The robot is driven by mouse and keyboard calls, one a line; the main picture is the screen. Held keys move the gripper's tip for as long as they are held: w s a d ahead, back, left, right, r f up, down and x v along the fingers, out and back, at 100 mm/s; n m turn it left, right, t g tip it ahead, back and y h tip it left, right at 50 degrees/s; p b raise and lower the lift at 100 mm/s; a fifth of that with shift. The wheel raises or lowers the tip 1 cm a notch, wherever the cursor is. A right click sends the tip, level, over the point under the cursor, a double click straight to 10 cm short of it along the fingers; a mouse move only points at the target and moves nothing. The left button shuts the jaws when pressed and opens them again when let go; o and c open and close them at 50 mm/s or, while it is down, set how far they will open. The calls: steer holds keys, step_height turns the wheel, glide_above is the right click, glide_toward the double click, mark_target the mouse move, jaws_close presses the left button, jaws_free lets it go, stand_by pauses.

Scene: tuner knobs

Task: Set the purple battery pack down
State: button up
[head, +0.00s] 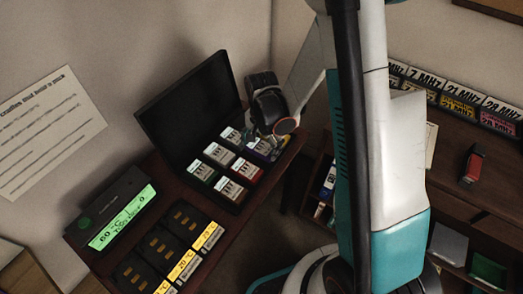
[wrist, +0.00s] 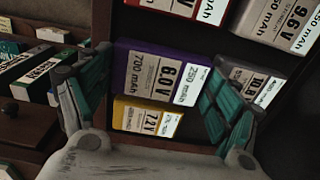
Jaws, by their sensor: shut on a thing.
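The purple battery pack (wrist: 165,72) shows in the wrist view between my two fingers, with its 6.0 V, 700 mAh label facing the camera. My gripper (wrist: 150,78) is shut on it. In the head view my gripper (head: 266,128) is at the right corner of the open black case (head: 190,105), over the row of packs there. The purple pack is mostly hidden by my gripper in that view. A yellow 7.2 V pack (wrist: 145,117) and a grey pack (wrist: 255,82) sit close by. I cannot tell whether the purple pack touches the case floor.
Several other packs stand in the case, including a red one (head: 247,171). Dark cradles (head: 160,245) with yellow temperature labels lie in front, beside a box with a green display (head: 122,216).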

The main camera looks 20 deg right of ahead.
steer(key=shift+f, duration=1)
steer(key=shift+f+b, duration=0.2)
steer(key=shift+b, duration=0.2)
steer(key=o, duration=1.1)
steer(key=shift+r, duration=0.1)
